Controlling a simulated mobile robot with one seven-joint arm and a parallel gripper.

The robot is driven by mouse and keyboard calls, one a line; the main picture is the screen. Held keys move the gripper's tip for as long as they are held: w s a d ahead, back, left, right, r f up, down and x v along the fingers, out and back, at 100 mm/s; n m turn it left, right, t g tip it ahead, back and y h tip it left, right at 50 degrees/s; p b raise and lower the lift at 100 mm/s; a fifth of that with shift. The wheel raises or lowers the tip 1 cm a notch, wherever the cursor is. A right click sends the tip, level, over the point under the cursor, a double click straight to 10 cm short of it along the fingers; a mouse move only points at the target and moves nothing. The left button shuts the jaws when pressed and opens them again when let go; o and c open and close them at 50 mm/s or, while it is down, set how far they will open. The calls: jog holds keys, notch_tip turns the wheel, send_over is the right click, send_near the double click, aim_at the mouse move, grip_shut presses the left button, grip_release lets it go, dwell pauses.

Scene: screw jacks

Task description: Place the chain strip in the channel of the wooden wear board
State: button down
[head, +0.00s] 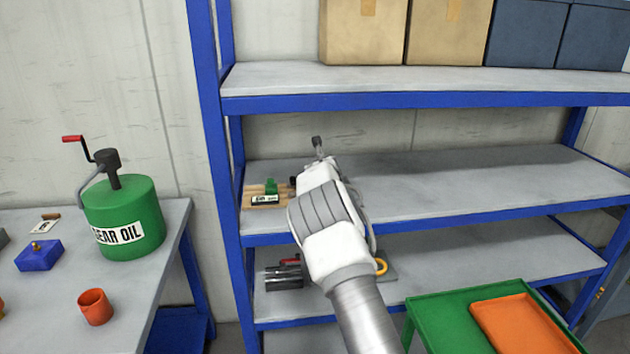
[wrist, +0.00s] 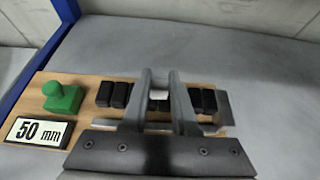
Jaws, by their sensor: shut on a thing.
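In the head view the board (head: 250,193) shows left of my arm. The chain strip (wrist: 119,95) is a row of black links across the board. My gripper (wrist: 160,80) is shut on its middle, with links showing on both sides of the fingers. Grey bars (wrist: 104,124) run along its near side. I cannot tell whether the strip is seated in the channel or just above it. My arm hides the fingers in the head view.
The blue rack post (head: 208,130) stands close left of the board. The middle shelf (head: 460,185) is clear to the right. The upper shelf (head: 400,83) with boxes is overhead. A green gear oil can (head: 125,218) stands on the left table.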

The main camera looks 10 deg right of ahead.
notch_tip(320, 180, down, 3)
jog(key=shift+r+b, duration=0.15)
jog(key=shift+b, duration=0.3)
jog(key=c, duration=0.7)
grip_release()
jog(key=shift+s, duration=0.15)
jog(key=shift+s+r+b, duration=0.25)
jog(key=shift+s+b, duration=0.3)
jog(key=shift+b, duration=0.25)
jog(key=b+v, duration=0.4)
jog(key=v, duration=0.6)
jog(key=shift+s+r, duration=0.15)
jog(key=shift+s, duration=0.1)
